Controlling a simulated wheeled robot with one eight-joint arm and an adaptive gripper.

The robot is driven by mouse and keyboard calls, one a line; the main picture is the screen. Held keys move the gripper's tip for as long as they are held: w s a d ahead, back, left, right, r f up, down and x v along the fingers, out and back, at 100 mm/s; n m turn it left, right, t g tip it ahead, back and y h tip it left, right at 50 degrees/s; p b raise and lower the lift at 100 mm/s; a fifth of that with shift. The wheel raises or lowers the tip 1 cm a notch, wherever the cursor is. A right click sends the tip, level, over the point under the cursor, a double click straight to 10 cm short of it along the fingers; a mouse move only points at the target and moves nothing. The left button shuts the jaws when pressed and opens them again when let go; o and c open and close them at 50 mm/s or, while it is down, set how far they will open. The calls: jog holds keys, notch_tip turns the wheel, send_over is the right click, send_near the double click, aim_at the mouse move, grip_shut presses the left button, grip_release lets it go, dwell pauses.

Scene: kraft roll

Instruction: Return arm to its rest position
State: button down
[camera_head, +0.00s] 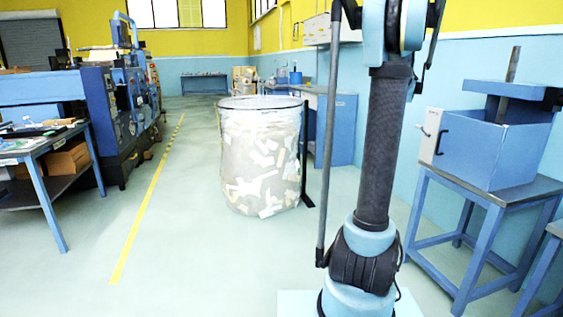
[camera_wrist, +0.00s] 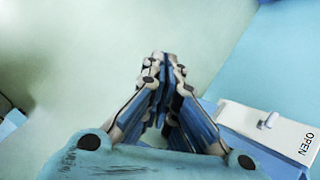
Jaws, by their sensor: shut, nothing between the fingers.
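My gripper (camera_wrist: 164,62) shows in the wrist view, with its fingertips together and nothing between them. It hangs over bare pale floor. A white panel marked "OPEN" (camera_wrist: 285,137), on a blue box, is at the lower right of that view, beside and below the gripper. In the head view my arm stands upright right of the middle, running out of the top of the picture. My gripper is not visible there.
A clear bin of paper scraps (camera_head: 262,160) stands left of my arm. A blue box (camera_head: 482,147) on a blue stand (camera_head: 484,192) is close on the right. A work table (camera_head: 50,143) and blue machine (camera_head: 104,100) are at left. The floor between is clear.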

jog(key=s+a+f+n+g, duration=0.1)
jog(key=s+a+f+n, duration=0.2)
jog(key=s+a+n, duration=0.7)
jog(key=s+a+f+n+g, duration=0.2)
jog(key=s+a+f+n, duration=0.15)
jog(key=s+a, duration=0.75)
jog(key=s+a+f+n, duration=0.1)
jog(key=s+f+n, duration=0.5)
jog(key=s, duration=0.5)
jog(key=s+a+f+n+g, duration=0.1)
jog(key=s+f+n, duration=0.6)
jog(key=s, duration=0.4)
jog(key=shift+s+a+g+h, duration=0.2)
jog(key=shift+s+g+h, duration=0.1)
jog(key=shift+s+h, duration=0.1)
jog(key=shift+w+f, duration=0.15)
jog(key=shift+w+f, duration=0.15)
jog(key=shift+w, duration=0.2)
